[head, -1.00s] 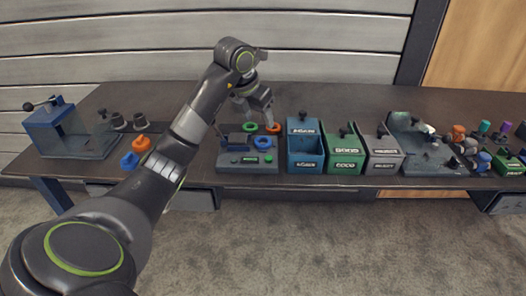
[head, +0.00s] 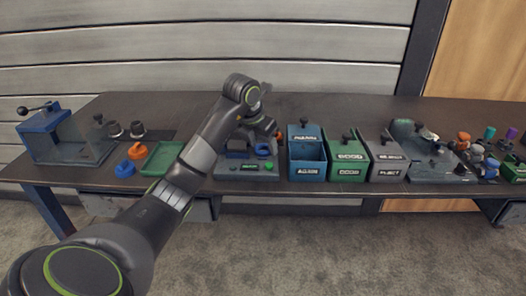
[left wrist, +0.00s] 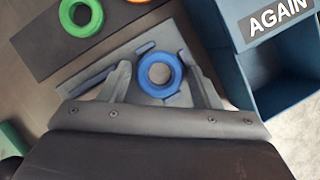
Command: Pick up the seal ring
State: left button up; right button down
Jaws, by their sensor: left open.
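A blue ring (left wrist: 147,82) lies on a grey fixture (left wrist: 178,100) and shows between the fingers of my left gripper (left wrist: 158,76) in the left wrist view. The gripper is open, and no grip on the ring shows. In the head view the blue ring (head: 263,151) sits on the grey device (head: 228,171), with my left gripper (head: 268,134) just above it. A green ring (left wrist: 68,22) lies on a dark mat beyond, at the upper left of the left wrist view. My right gripper is not in view.
A blue bin (head: 307,174) labelled AGAIN stands close right of the fixture, then a green bin (head: 347,174) and a grey bin (head: 388,174). A green tray (head: 160,158) lies to the left, beside blue and orange parts. The table behind is mostly clear.

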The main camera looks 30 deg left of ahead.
aim_at(262, 148)
pick_arm(q)
jog(key=c, duration=0.7)
jog(key=shift+c, duration=0.2)
